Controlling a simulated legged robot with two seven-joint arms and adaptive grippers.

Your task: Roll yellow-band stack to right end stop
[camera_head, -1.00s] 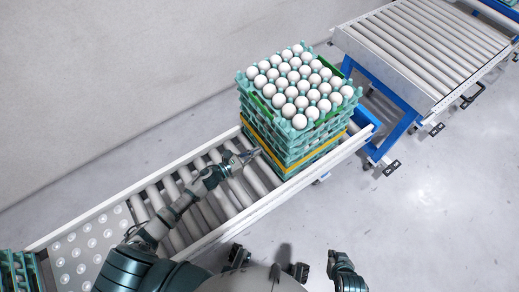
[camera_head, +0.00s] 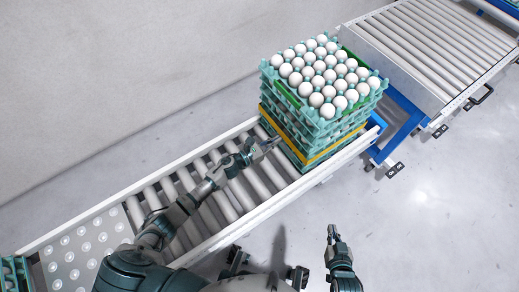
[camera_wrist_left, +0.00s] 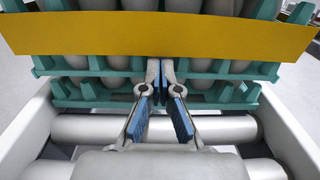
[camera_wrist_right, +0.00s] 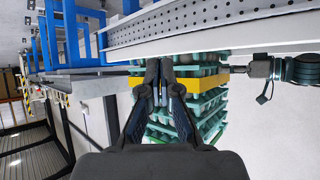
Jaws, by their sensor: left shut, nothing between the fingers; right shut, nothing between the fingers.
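The yellow-band stack (camera_head: 316,105) is a pile of teal egg trays with white eggs on top and a yellow band (camera_head: 322,153) around its lower part. It stands upright on the roller conveyor (camera_head: 168,199), near the conveyor's right end. My left gripper (camera_head: 275,143) is shut and empty, its tips at the stack's near-left side. In the left wrist view the shut fingertips (camera_wrist_left: 161,68) meet the teal trays just below the yellow band; exact contact is hard to tell. My right gripper (camera_head: 331,233) is shut and empty, in front of the conveyor. The end stop is hidden behind the stack.
A second roller conveyor (camera_head: 433,46) on a blue frame stands beyond the right end. A ball-transfer plate (camera_head: 84,253) and another teal tray stack (camera_head: 15,271) are at the lower left. Low white rails (camera_head: 104,208) edge the rollers.

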